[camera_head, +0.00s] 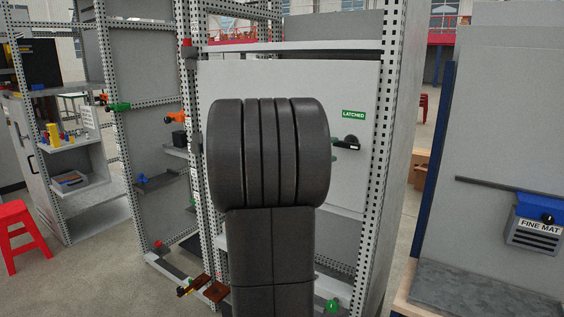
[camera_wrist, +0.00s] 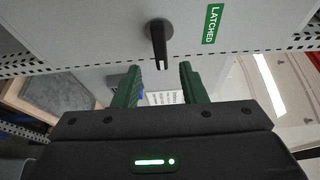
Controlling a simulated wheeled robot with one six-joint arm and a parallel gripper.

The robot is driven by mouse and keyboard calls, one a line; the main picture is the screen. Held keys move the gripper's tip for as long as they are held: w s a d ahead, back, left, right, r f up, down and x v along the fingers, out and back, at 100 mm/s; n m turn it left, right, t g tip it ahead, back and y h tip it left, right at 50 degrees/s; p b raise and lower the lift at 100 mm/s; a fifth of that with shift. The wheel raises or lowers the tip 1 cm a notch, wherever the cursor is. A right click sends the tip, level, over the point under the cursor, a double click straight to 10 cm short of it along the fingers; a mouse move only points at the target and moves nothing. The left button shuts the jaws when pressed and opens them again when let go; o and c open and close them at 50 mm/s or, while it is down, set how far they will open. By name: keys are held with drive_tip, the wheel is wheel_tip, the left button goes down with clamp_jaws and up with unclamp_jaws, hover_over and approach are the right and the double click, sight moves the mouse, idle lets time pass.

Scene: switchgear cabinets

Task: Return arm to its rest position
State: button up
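My arm (camera_head: 268,155) stands in front of the switchgear cabinet in the head view and covers the middle of its grey door (camera_head: 350,92). In the wrist view my gripper (camera_wrist: 160,80) has two green fingers set apart with nothing between them. A dark door handle (camera_wrist: 159,42) lies just beyond the fingertips, apart from them as far as I can tell. The handle (camera_head: 348,143) also shows to the right of my arm in the head view. A green "LATCHED" label (camera_head: 353,114) is beside it, and the door looks closed.
At left are open perforated racks (camera_head: 110,120), shelves with small parts (camera_head: 70,180) and a red stool (camera_head: 18,232). Floor shows between the stool and the racks.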

sight(346, 146)
drive_tip(key=p+x, duration=0.1)
drive_tip(key=x, duration=0.7)
drive_tip(key=shift+a, duration=0.1)
drive_tip(key=b+v, duration=0.2)
drive_tip(key=v, duration=1.2)
drive_tip(key=p+x, duration=0.1)
drive_tip(key=x, duration=1.3)
drive_tip(key=shift+f+p, duration=0.1)
drive_tip(key=shift+p, duration=0.25)
drive_tip(key=shift+w+n+t+b, duration=0.1)
drive_tip(key=shift+n+t+b, duration=0.2)
drive_tip(key=shift+n, duration=0.5)
drive_tip(key=n, duration=0.1)
drive_tip(key=n+t, duration=0.1)
drive_tip(key=n+h, duration=0.1)
drive_tip(key=n, duration=0.1)
drive_tip(key=shift+r+b, duration=0.3)
drive_tip(key=shift+b, duration=0.05)
